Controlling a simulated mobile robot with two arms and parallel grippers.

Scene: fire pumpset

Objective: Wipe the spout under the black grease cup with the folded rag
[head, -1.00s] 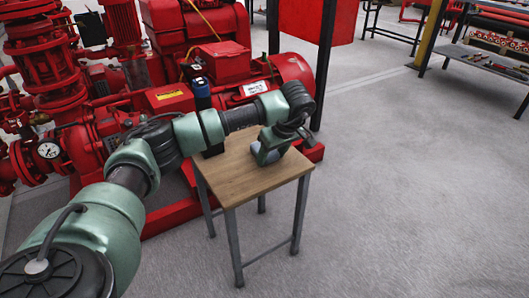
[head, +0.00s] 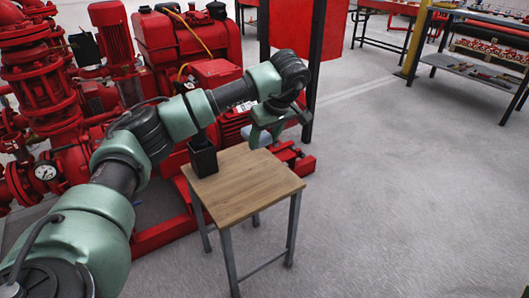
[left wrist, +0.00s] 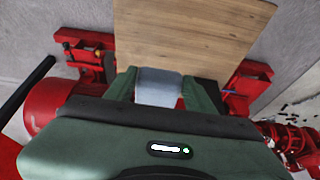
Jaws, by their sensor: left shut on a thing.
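My left gripper (head: 262,132) is shut on the folded rag, a pale blue-grey pad (left wrist: 160,86) between its two green fingers in the left wrist view. In the head view the gripper hangs just above the far right part of the wooden table, close to the red pumpset (head: 215,75). Only a little of the rag shows there under the gripper. I cannot pick out the black grease cup or its spout with certainty; my left arm covers part of the pumpset. My right gripper is not in view.
The small wooden table (head: 245,185) stands before the pumpset. A black open-topped holder (head: 203,160) is at its back left, partly behind my arm. A dark post (head: 312,70) rises beyond the gripper. The floor to the right is clear; workbenches stand farther back.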

